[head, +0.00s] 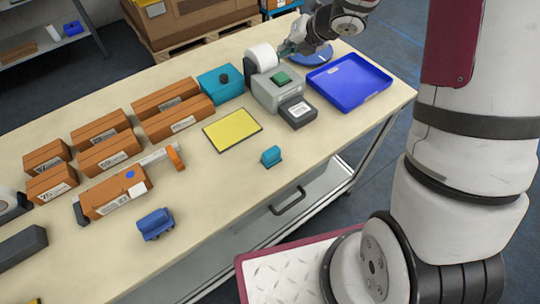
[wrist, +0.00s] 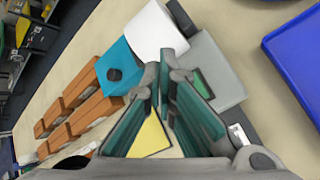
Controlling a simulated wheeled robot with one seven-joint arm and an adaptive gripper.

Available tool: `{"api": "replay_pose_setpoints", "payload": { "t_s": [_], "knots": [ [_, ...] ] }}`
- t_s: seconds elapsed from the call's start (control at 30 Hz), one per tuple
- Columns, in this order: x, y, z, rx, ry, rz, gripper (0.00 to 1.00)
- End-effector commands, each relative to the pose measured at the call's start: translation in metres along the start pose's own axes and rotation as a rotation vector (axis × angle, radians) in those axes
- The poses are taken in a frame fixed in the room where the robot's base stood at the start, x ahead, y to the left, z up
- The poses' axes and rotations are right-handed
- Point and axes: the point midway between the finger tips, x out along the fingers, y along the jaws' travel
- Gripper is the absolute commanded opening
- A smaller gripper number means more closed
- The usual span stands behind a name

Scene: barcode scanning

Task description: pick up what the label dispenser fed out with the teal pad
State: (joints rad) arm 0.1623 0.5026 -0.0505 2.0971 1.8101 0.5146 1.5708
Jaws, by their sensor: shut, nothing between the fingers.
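The label dispenser (head: 278,90) is a grey box with a white roll (head: 262,57) at its back and a green patch on top. At its front is a dark block (head: 298,111) with a white printed label (head: 299,109) lying on it. A small teal pad block (head: 271,156) stands alone on the table, in front of the dispenser. My gripper (head: 288,48) is behind the dispenser, near the roll, apart from the teal block. In the wrist view my gripper (wrist: 160,78) is shut and empty; its fingers partly cover the dispenser (wrist: 212,70). The teal pad block is not seen there.
A blue tray (head: 348,82) lies right of the dispenser. A teal box (head: 221,84) with a black knob and a yellow mat (head: 232,129) lie left. Several orange-brown boxes (head: 178,118) and a blue block (head: 153,223) stand farther left. The table (head: 235,190) is clear around the teal block.

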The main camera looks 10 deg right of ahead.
Motion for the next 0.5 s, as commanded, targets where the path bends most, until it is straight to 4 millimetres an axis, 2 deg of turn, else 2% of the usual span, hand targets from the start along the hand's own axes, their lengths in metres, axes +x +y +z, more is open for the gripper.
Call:
{"api": "replay_pose_setpoints", "payload": {
  "t_s": [0.27, 0.43, 0.5],
  "knots": [
    [0.000, 0.000, 0.000, 0.000, 0.000, 0.000, 0.02],
    [0.000, 0.009, -0.010, -0.063, 0.031, 0.008, 0.41],
    [-0.001, 0.019, -0.022, -0.148, 0.071, 0.018, 0.43]
  ]
}}
